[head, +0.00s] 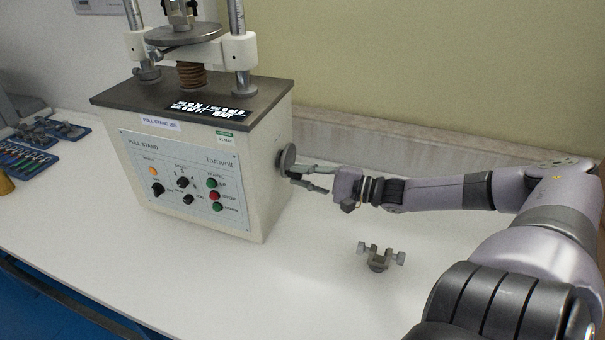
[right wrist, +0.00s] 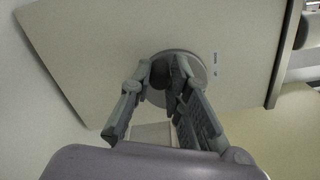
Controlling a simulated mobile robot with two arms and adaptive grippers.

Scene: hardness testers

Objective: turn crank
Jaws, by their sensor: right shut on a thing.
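The crank is a round grey disc (head: 287,159) on the right side wall of the pull stand (head: 262,190). In the right wrist view the disc (right wrist: 206,67) lies flat against the pale side wall, with a dark knob or handle between the fingertips. My right gripper (head: 294,174) reaches in from the right at the disc. In the right wrist view its fingers (right wrist: 166,72) are closed in on the dark handle, which they partly hide. My left gripper is in neither view.
A small metal clamp fixture (head: 379,257) lies on the white table (head: 310,290) below my right arm. The stand's front panel (head: 182,184) has knobs and buttons. Tool trays (head: 28,155) lie at the far left. A ledge and wall run behind.

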